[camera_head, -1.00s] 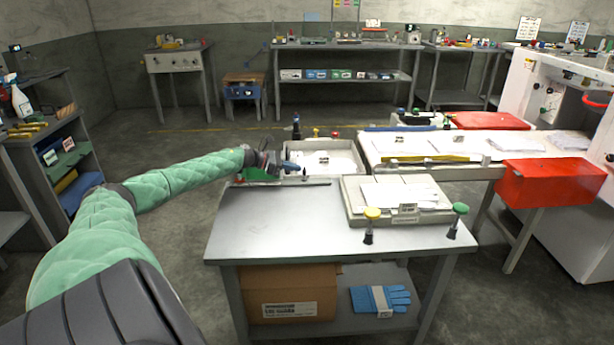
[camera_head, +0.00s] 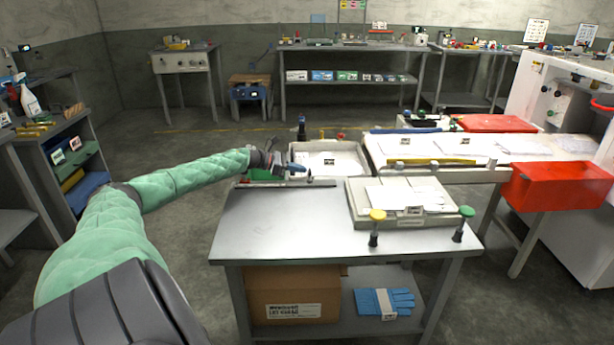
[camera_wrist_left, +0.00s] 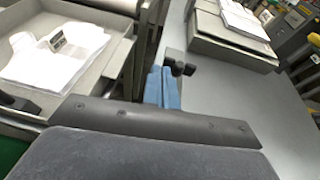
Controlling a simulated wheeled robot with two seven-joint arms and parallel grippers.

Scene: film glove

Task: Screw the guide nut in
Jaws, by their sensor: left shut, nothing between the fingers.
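My left gripper (camera_head: 299,168) is at the far edge of the steel table, with its arm coming in from the left. Its blue fingers (camera_wrist_left: 162,88) are shut with nothing between them. A small dark knob-like part, possibly the guide nut (camera_head: 309,178), stands near the fingertips at the table's far edge. In the left wrist view a black knob (camera_wrist_left: 180,68) shows just beyond and to the right of the fingers. I cannot tell whether the fingers touch it, or how far it is screwed in. My right gripper is not in view.
A grey tray with papers (camera_head: 385,208) sits on the table's right side, with yellow-topped (camera_head: 376,215) and green-topped (camera_head: 466,211) knobs at its front. A bin with papers (camera_head: 340,150) is behind the table. The table's front left (camera_head: 270,230) is clear.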

